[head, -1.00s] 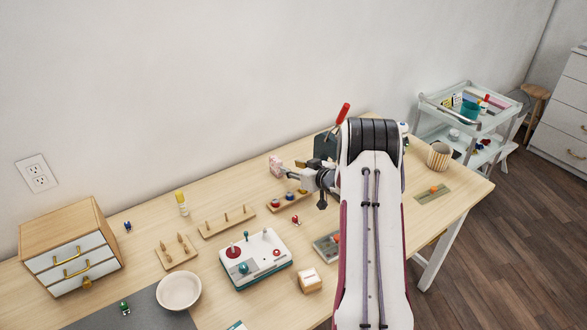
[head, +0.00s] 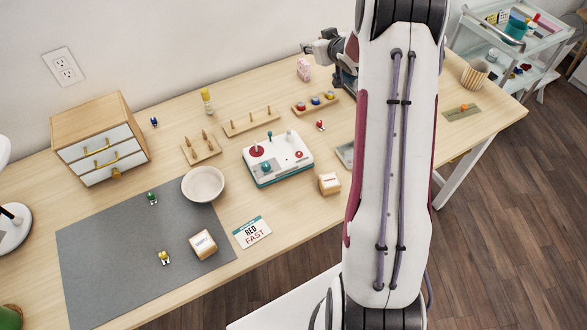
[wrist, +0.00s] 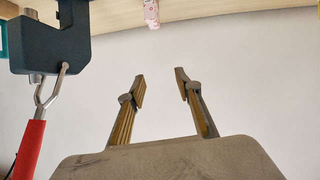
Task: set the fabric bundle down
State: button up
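The fabric bundle (head: 304,68) is small and pink, patterned, and rests on the table near the wall. It also shows at the top edge of the wrist view (wrist: 151,12), partly cut off. My gripper (head: 305,47) is above the bundle and apart from it in the head view. In the wrist view my gripper's fingers (wrist: 159,82) are spread with nothing between them, and the bundle lies beyond the tips.
A board with coloured knobs (head: 316,103) lies just in front of the bundle. A dark holder (wrist: 50,45) with a red-handled tool (wrist: 30,150) is close beside my gripper. My arm hides part of the table's right side. A ribbed cup (head: 475,74) stands farther right.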

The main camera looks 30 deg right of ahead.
jog(key=s+a+r+m+g+h, duration=0.1)
jog(key=s+a+r+g+h, duration=0.15)
jog(key=s+a+r, duration=1.35)
jog(key=s+a+g+y, duration=0.1)
jog(key=s+a, duration=0.4)
jog(key=s, duration=0.4)
jog(key=s+a+f+n+g+y, duration=0.1)
jog(key=s+a+g+y, duration=0.1)
jog(key=s+a, duration=0.4)
jog(key=s+a+f+g+y, duration=0.1)
jog(key=s+a, duration=0.4)
jog(key=s, duration=0.9)
jog(key=shift+a+y, duration=0.35)
jog(key=shift+a, duration=0.05)
